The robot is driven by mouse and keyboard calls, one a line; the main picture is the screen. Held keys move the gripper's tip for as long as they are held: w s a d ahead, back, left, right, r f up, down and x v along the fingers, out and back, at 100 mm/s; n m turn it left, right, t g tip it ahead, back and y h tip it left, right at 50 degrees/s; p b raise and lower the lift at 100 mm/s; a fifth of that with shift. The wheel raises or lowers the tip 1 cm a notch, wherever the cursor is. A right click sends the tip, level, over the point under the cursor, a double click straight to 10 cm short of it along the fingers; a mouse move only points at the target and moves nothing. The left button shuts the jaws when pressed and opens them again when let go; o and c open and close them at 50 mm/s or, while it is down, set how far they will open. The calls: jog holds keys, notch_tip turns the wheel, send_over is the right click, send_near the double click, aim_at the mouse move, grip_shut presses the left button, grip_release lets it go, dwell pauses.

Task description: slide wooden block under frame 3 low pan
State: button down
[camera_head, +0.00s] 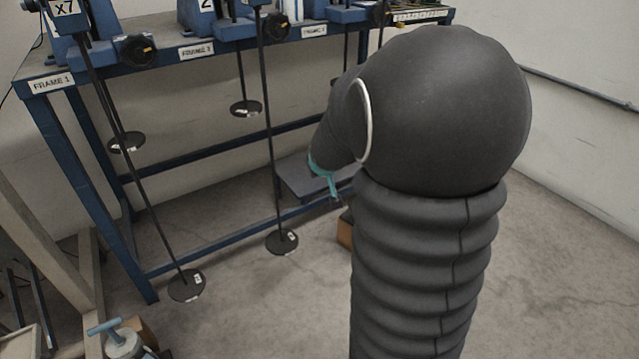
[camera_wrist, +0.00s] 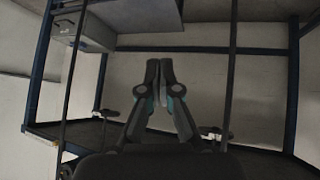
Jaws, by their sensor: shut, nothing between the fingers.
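The FRAME 3 label (camera_head: 314,31) shows at the back right of the blue bench in the head view. My arm covers much of the space below it, so I cannot pick out its low pan. A brown piece (camera_head: 345,234), perhaps the wooden block, peeks out low behind my arm; most of it is hidden. My gripper's fingers (camera_wrist: 159,68) are shut and empty in the wrist view. In the head view only a teal part of my gripper shows, in front of a grey step-like platform (camera_head: 302,178). I cannot tell its distance from the brown piece.
Black pans hang on long rods: a low one (camera_head: 186,285) at left, another (camera_head: 282,242) in the middle, and higher ones (camera_head: 246,108) behind. In the wrist view, dark rods stand left (camera_wrist: 75,75) and right (camera_wrist: 230,75) of my fingers. Floor (camera_head: 575,240) at right is clear.

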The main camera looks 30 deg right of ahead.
jog(key=w+d+f+t, duration=0.1)
jog(key=w+d+f, duration=0.3)
jog(key=d+f, duration=0.55)
jog(key=w+d+f+t, duration=0.1)
jog(key=w+d+f, duration=0.35)
jog(key=f, duration=0.75)
jog(key=s+d+f+m+t+h+b, duration=0.1)
jog(key=s+d+f, duration=0.3)
jog(key=f, duration=0.6)
jog(key=s+d+f+m+t+b, duration=0.1)
jog(key=s+d+f, duration=0.25)
jog(key=f, duration=0.75)
jog(key=w+d+r+t, duration=0.1)
jog(key=w, duration=0.3)
jog(key=w+d+r+t, duration=0.1)
jog(key=w, duration=0.3)
jog(key=w+d+t, duration=0.1)
jog(key=w, duration=0.3)
jog(key=shift+d+r, duration=0.4)
jog(key=shift+w+f, duration=0.25)
jog(key=shift+w, duration=0.05)
jog(key=shift+s+d+f+b, duration=0.1)
jog(key=shift+f+b, duration=0.45)
jog(key=shift+b, duration=0.3)
